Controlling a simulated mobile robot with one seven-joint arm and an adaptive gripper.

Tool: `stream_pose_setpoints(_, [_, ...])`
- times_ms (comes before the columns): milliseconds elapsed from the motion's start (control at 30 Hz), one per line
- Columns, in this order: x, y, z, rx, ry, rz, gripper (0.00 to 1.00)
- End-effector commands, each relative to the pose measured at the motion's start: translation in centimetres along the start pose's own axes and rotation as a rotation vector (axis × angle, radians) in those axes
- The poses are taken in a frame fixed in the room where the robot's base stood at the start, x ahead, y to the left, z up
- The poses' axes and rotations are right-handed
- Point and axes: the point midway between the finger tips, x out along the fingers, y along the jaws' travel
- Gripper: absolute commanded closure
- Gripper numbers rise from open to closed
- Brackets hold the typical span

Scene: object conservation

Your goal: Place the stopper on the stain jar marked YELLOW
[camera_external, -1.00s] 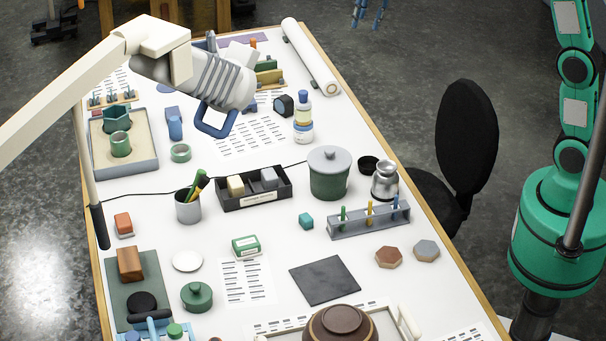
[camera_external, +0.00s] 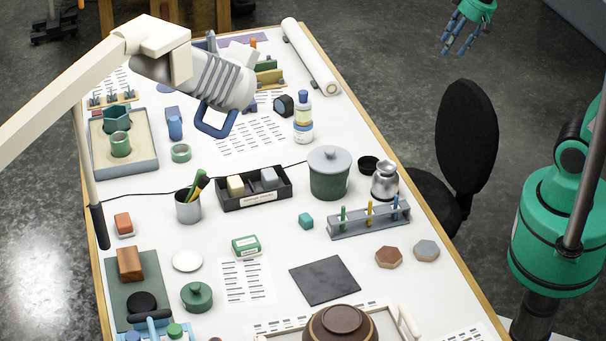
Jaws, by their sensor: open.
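My gripper (camera_external: 459,44), with blue fingers and a green wrist, is at the top right, over the floor beyond the table's right edge. It is open, empty and well away from the table objects. Small jars stand at the bottom left by a blue handle (camera_external: 152,318); one has a green top (camera_external: 174,330), and the frame edge cuts them off. I cannot read a YELLOW marking on any jar. I cannot tell which thing is the stopper. A black round piece (camera_external: 142,303) lies on the green mat, and a black cap-like ring (camera_external: 369,164) lies near the silver jar (camera_external: 385,181).
A rack with coloured tubes (camera_external: 370,220), a lidded green pot (camera_external: 329,176) and a black compartment box (camera_external: 254,190) crowd the white table. A lamp arm (camera_external: 60,110) hangs over its left side. A black chair (camera_external: 467,135) stands at the right edge.

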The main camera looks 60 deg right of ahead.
Motion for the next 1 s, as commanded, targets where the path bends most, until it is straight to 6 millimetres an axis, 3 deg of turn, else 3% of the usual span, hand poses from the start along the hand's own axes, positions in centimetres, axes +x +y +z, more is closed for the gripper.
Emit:
stream_pose_setpoints(300, [0.0, 0.4, 9.1, -0.089, 0.057, -0.012, 0.56])
stream_pose_setpoints(500, [0.7, 0.7, 12.7, -0.126, 0.081, -0.016, 0.56])
stream_pose_setpoints(700, [1.0, 0.8, 13.9, -0.14, 0.089, -0.017, 0.56])
stream_pose_setpoints(1000, [1.1, 0.8, 13.9, -0.141, 0.089, -0.017, 0.56])
